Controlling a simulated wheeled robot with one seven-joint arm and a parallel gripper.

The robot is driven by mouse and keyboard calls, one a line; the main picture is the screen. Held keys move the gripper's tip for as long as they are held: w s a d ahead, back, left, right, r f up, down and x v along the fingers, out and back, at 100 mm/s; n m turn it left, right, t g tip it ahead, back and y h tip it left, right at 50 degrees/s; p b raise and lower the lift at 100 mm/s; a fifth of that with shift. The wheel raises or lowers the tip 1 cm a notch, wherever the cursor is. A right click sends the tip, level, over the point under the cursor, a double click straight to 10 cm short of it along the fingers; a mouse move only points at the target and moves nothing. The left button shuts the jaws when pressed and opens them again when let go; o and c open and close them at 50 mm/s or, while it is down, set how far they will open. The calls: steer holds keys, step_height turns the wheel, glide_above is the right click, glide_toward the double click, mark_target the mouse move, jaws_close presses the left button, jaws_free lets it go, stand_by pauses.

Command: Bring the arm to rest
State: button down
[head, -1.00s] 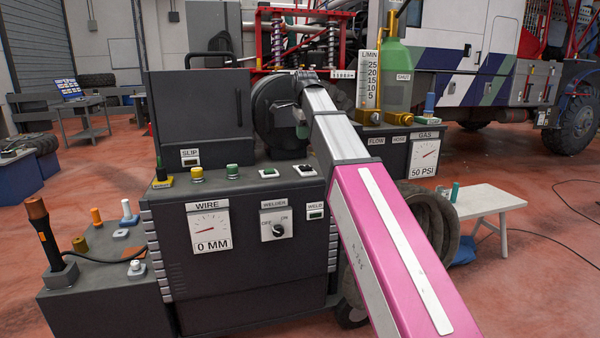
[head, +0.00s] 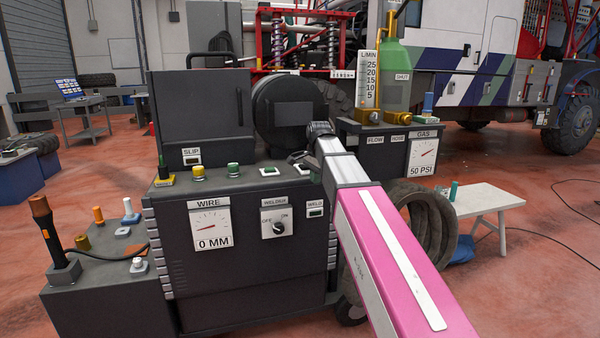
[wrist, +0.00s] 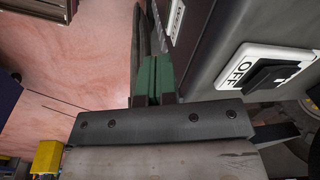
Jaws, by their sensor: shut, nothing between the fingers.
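My gripper shows in the wrist view as two green fingers (wrist: 153,78) pressed together with nothing between them. In the head view my silver and magenta arm reaches in from the lower right. Its end stands just over the top right of the dark welder cabinet (head: 250,258), beside the small white switches (head: 268,171). The fingers are small and hard to make out there. In the wrist view a white plate marked OFF (wrist: 246,66) with a black rocker lies to the right of the fingers, apart from them.
A gas panel (head: 424,154) with a green bottle (head: 398,75) stands behind my arm. A torch with an orange-brown tip (head: 41,210) stands at the left. Red floor is open at the far right.

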steer(key=s+d+f+n, duration=0.3)
steer(key=s+f, duration=0.4)
steer(key=f, duration=0.4)
steer(key=s+d+f+n+g, duration=0.1)
steer(key=s+d+f+n, duration=0.3)
steer(key=s+f, duration=0.3)
steer(key=s+d+f+n, duration=0.4)
steer(key=s+d+f, duration=0.2)
steer(key=f, duration=1.1)
steer(key=shift+s+g, duration=0.3)
steer(key=shift+s, duration=0.5)
